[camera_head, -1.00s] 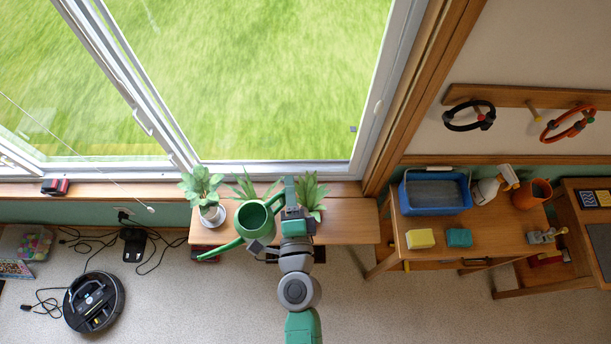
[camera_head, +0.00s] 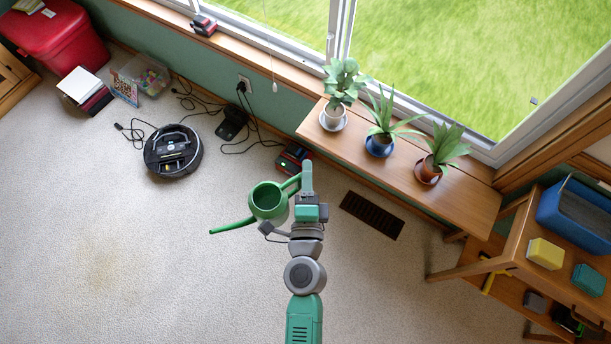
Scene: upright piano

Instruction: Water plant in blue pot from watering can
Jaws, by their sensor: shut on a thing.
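My gripper (camera_head: 303,187) is shut on the handle of the green watering can (camera_head: 268,202), holding it above the carpet. The can's opening faces up to the camera, and its long spout points to the left. The plant in the blue pot (camera_head: 380,146) stands on the wooden bench (camera_head: 455,205) under the window, to the right of and beyond the can. It is the middle of three potted plants, with long narrow leaves. The can and gripper are apart from the bench. The water inside the can cannot be made out.
A plant in a white pot (camera_head: 334,115) and one in a terracotta pot (camera_head: 429,168) flank the blue pot closely. A robot vacuum (camera_head: 173,151) lies on the carpet at left. A wooden table (camera_head: 500,262) with a blue bin (camera_head: 580,215) stands at right. Carpet at lower left is clear.

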